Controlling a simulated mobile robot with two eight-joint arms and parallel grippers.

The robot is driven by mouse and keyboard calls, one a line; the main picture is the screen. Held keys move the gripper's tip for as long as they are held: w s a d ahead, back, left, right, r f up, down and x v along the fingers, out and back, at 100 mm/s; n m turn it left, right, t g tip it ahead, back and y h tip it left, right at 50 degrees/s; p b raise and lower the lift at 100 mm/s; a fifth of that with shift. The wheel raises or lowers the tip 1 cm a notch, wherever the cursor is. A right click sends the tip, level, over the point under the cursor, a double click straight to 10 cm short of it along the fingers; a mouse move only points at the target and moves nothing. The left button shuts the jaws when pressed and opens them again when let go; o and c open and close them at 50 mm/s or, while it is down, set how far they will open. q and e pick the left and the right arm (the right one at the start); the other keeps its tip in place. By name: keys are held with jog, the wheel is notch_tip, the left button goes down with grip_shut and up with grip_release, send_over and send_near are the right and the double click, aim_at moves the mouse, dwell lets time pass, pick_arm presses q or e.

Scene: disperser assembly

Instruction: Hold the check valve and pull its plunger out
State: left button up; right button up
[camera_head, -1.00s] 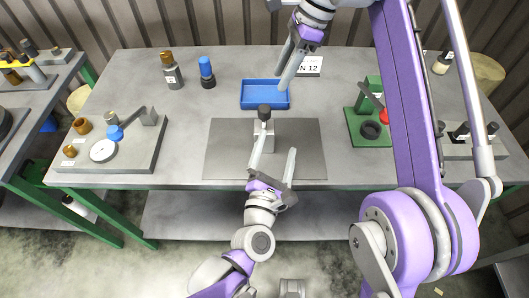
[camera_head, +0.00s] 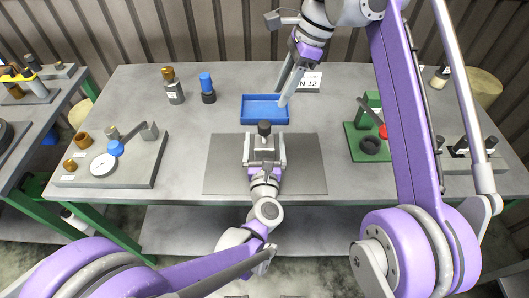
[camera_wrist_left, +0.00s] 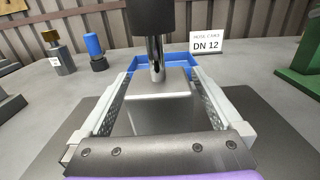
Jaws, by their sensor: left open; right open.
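The check valve is a grey block (camera_head: 263,154) standing on the dark mat, with a black-knobbed plunger (camera_head: 264,129) upright on top. In the left wrist view the block (camera_wrist_left: 158,84) shows a bright metal shaft (camera_wrist_left: 157,58) under the black knob (camera_wrist_left: 153,15). My left gripper (camera_head: 264,147) is open, with one finger on each side of the block. Whether the fingers touch it I cannot tell. My right gripper (camera_head: 283,94) is open and empty, pointing down over the blue tray, behind and above the valve.
The blue tray (camera_head: 247,119) lies just behind the mat (camera_head: 304,178). A DN 12 sign (camera_head: 309,82) stands at the back. Brown-topped and blue-topped (camera_head: 207,86) parts stand back left. A fixture plate (camera_head: 135,175) is at left, a green stand (camera_head: 360,145) at right.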

pick_arm(q)
jog(key=shift+w, duration=0.65)
grip_shut()
dwell(0.7)
dwell(0.4)
